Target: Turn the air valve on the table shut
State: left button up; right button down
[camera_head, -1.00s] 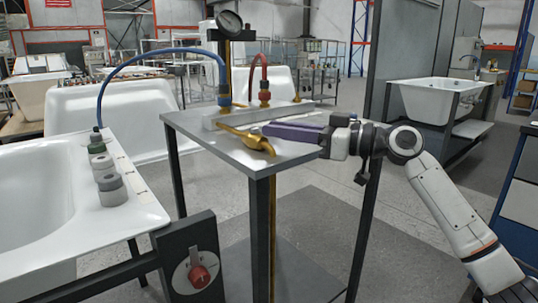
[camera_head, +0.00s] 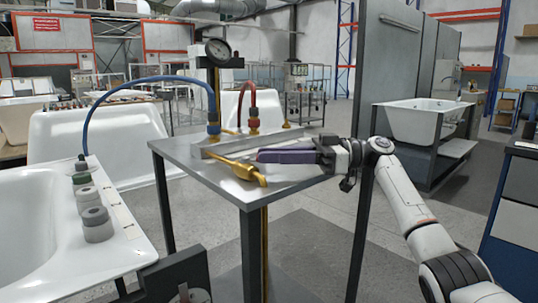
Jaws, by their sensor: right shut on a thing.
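The air valve (camera_head: 243,170) is a brass piece on top of the small grey metal table (camera_head: 190,153). Its brass body runs toward the front edge and ends in a bent spout. My right gripper (camera_head: 260,157) comes in from the right, low over the tabletop, with dark purple fingers lying level. The fingers are shut at the valve's far side; the part between them, likely the valve's handle, is hidden by the fingers.
A pressure gauge (camera_head: 218,52) stands on a post at the table's back. A blue hose (camera_head: 140,82) and a red hose (camera_head: 252,92) join fittings there. A white bathtub shell (camera_head: 35,230) with several grey cylinders (camera_head: 96,222) on its rim is at left.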

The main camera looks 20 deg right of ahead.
jog(key=shift+f, duration=0.1)
jog(key=c, duration=1.7)
grip_release()
jog(key=shift+a, duration=0.1)
jog(key=p+v, duration=0.1)
jog(key=v, duration=0.9)
jog(key=shift+p, duration=0.4)
